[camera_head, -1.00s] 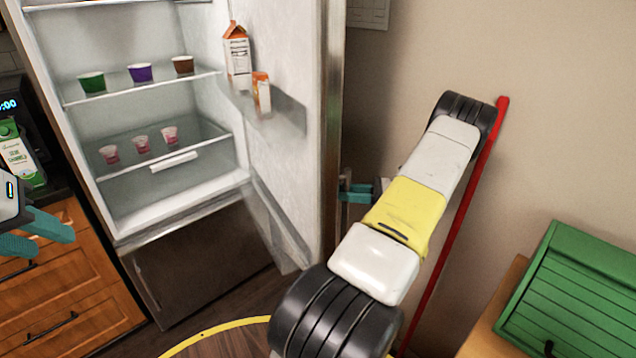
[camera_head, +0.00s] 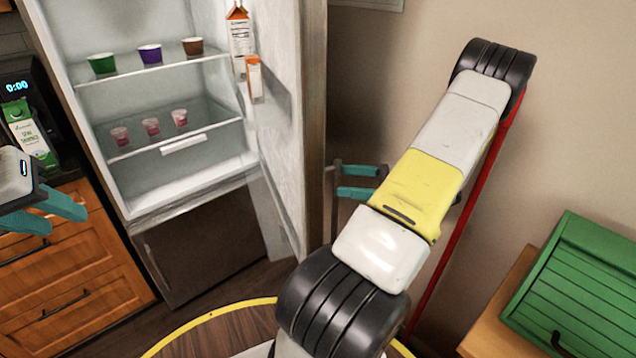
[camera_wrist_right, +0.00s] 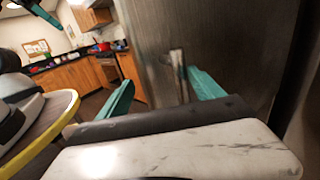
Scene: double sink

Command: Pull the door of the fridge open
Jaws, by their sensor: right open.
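The fridge (camera_head: 165,172) stands at the left centre of the head view with its door (camera_head: 288,120) swung wide open, inner face showing. The handle (camera_head: 335,200) is a thin bar on the door's outer side. My right gripper (camera_head: 358,182) is open beside it. In the right wrist view the handle (camera_wrist_right: 178,75) appears between the teal fingers of my right gripper (camera_wrist_right: 160,92), in front of the door's grey outer face (camera_wrist_right: 235,45); whether they touch it is unclear. My left gripper (camera_head: 45,212) is open and empty at the left edge, away from the door.
Cups and cartons (camera_head: 240,42) stand on the fridge and door shelves. Wooden drawers (camera_head: 75,275) are left of the fridge. A green box (camera_head: 580,285) stands at lower right. A red pole (camera_head: 460,220) leans behind my right arm. A beige wall (camera_head: 575,100) lies behind.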

